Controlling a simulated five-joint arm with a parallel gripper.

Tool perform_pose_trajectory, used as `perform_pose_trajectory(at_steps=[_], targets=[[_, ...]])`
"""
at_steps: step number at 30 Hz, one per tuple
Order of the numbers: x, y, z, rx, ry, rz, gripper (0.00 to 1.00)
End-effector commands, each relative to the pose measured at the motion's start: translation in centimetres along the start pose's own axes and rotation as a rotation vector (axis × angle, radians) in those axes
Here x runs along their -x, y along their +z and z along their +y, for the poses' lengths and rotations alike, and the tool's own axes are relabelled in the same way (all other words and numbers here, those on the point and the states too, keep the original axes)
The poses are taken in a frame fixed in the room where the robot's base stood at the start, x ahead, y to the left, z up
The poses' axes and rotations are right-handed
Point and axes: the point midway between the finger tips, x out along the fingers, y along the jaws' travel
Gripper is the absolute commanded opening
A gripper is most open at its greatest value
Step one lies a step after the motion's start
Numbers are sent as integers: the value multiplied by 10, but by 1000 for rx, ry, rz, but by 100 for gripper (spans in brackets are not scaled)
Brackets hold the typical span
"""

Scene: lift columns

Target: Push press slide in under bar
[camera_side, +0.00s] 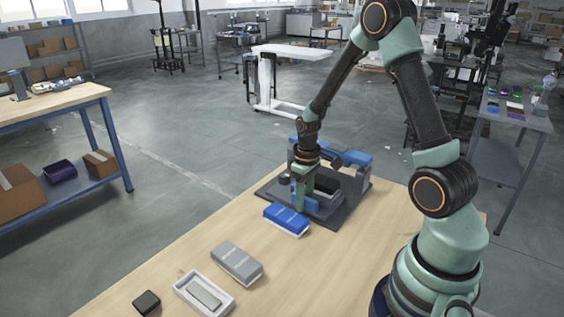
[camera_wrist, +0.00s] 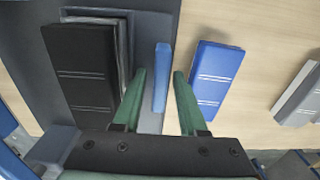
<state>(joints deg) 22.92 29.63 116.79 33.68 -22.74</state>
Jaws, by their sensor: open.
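The press is a dark base plate (camera_side: 338,219) with a grey and blue frame (camera_side: 358,161) at the back; its slide holds a black block (camera_side: 325,181). In the wrist view the black block (camera_wrist: 82,70) lies left of my fingers. A narrow blue upright plate (camera_wrist: 161,78), which looks like the front of the slide, shows between my fingertips. My gripper (camera_side: 301,207) points down at the slide's front; it is open in the wrist view (camera_wrist: 159,74). I cannot tell if a finger touches the plate. The bar over the slide is partly hidden by my arm.
A blue block (camera_side: 286,218) lies just in front of the press, right of my fingers in the wrist view (camera_wrist: 217,73). A grey block (camera_side: 237,262), a white tray (camera_side: 182,287) and a small black block (camera_side: 147,302) lie nearer. The table between is clear.

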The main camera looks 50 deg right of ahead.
Motion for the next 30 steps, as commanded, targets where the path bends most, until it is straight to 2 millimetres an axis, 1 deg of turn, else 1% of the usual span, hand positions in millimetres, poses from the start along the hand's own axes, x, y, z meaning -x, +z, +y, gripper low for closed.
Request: perform_pose_trajectory(at_steps=[1,2,3,4,17,30], targets=[[-8,1,-3,6,0,0,30],[-8,1,-3,7,0,0,18],[-8,1,-3,7,0,-1,3],[-8,1,-3,7,0,-1,0],[-8,2,-3,11,-1,-4,0],[-8,2,19,13,-2,-3,0]])
